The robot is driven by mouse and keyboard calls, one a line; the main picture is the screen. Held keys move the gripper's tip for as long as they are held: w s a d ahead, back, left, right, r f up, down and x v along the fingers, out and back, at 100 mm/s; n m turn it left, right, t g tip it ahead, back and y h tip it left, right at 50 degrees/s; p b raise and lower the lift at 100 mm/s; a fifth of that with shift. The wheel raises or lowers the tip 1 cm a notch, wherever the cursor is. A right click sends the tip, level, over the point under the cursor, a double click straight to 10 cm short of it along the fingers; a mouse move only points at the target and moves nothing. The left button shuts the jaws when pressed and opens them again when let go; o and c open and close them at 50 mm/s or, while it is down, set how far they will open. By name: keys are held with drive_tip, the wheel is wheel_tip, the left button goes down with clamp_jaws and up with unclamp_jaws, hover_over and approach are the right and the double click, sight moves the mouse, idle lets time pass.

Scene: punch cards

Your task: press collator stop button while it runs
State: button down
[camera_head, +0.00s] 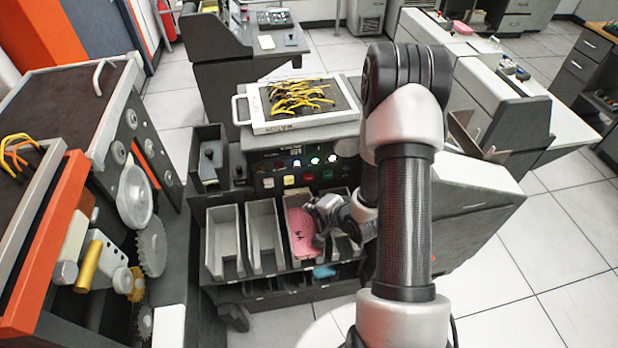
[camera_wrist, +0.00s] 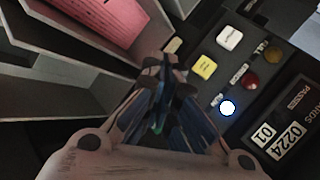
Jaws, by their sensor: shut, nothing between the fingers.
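The collator (camera_head: 300,140) stands in the middle of the head view, with a dark control panel on its front. A row of square buttons there includes a white button (camera_head: 268,183), a yellow button (camera_head: 289,180), a red button (camera_head: 308,177) and a green button (camera_head: 327,174). Labels are too small to tell which is stop. Lamps above are lit. My gripper (camera_head: 318,218) is shut and empty, over the card pockets below the panel. In the wrist view my gripper's fingers (camera_wrist: 163,85) are near a yellow button (camera_wrist: 203,68) and a white button (camera_wrist: 230,37), apparently apart from them.
Pink cards (camera_head: 299,232) fill a pocket right by my gripper; they also show in the wrist view (camera_wrist: 95,22). Empty grey pockets (camera_head: 263,236) stand to the left. A tray of yellow wires (camera_head: 297,103) lies on top. A geared machine (camera_head: 130,200) is at the left.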

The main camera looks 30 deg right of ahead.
approach(301, 183)
drive_tip(key=shift+w+a+f+p, duration=0.15)
drive_tip(key=shift+w+a+f, duration=0.2)
drive_tip(key=shift+f, duration=0.35)
drive_tip(key=shift+w+a+f+p, duration=0.2)
drive_tip(key=shift+w+f, duration=0.1)
drive_tip(key=shift+f, duration=0.35)
drive_tip(key=shift+w, duration=0.15)
drive_tip(key=shift+w+d, duration=0.15)
drive_tip(key=shift+w, duration=0.1)
drive_tip(key=shift+w+d, duration=0.15)
drive_tip(key=shift+w, duration=0.35)
idle(1.1)
drive_tip(key=shift+s+a, duration=0.3)
drive_tip(key=shift+s, duration=0.6)
drive_tip(key=s, duration=0.2)
drive_tip(key=s+a, duration=0.1)
drive_tip(key=s, duration=0.2)
drive_tip(key=shift+a, duration=0.2)
